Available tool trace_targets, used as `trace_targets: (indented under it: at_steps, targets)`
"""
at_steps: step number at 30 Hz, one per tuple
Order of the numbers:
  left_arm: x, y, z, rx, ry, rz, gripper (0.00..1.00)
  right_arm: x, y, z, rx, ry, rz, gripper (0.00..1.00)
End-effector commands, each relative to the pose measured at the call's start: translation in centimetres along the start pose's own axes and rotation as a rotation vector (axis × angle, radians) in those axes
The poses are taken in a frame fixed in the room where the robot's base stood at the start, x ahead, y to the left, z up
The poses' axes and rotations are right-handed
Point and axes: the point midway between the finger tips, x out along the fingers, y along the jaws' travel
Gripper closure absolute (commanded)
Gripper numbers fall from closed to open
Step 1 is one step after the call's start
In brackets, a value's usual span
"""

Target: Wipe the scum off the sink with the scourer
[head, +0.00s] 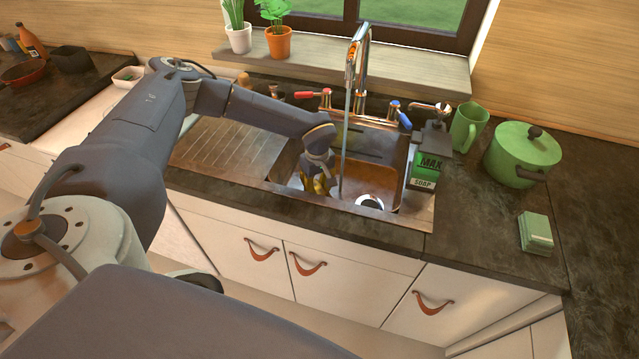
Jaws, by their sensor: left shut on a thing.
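The sink (283,163) is set into the dark worktop under the window. Rusty brown scum (352,181) shows on the inside of its basin. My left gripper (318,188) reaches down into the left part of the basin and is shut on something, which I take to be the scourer. Yellow shows at its fingertips, but the held thing is small and mostly hidden, and I cannot tell whether it touches the basin. My right gripper is not in view.
The tap (361,54) runs a thin stream into the basin, close right of my gripper. A white round thing (370,201) lies in the basin. A soap dispenser (427,165), green mug (468,128), green pot (522,155) and green block (536,232) stand to the right.

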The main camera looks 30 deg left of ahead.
Motion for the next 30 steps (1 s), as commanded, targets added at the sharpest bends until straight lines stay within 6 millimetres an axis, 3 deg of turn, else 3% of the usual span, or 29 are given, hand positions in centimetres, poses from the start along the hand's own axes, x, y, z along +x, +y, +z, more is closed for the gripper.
trace_targets:
  at_steps: [30]
  targets:
    - [0.9, -3.6, 3.3, 0.01, -0.008, -0.014, 1.0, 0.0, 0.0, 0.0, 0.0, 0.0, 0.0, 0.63]
